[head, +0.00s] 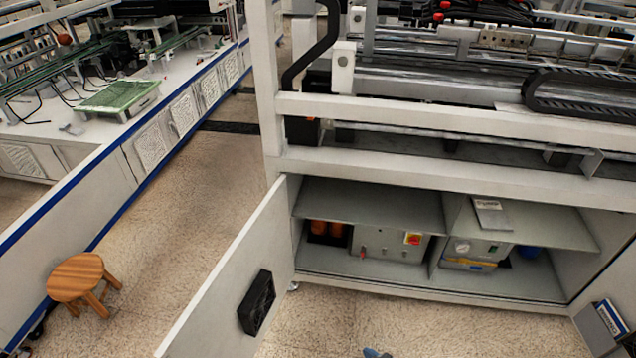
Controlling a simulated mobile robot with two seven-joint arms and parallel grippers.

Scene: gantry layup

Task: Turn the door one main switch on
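The left cabinet door (215,300) under the gantry machine stands swung open toward me, with a black vent box on its inner face. Behind it, in the left compartment, sits a grey control box (375,245). A red and yellow rotary switch (413,239) is at the box's upper right; its handle is too small to tell which way it points. No gripper can be made out in the head view, and nothing touches the switch.
A right door (610,325) is open at the right edge, holding a blue and white binder. The right compartment holds a gauge unit (472,254). A wooden stool (82,280) stands at left. A small bluish thing (375,353) at the bottom edge is unclear.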

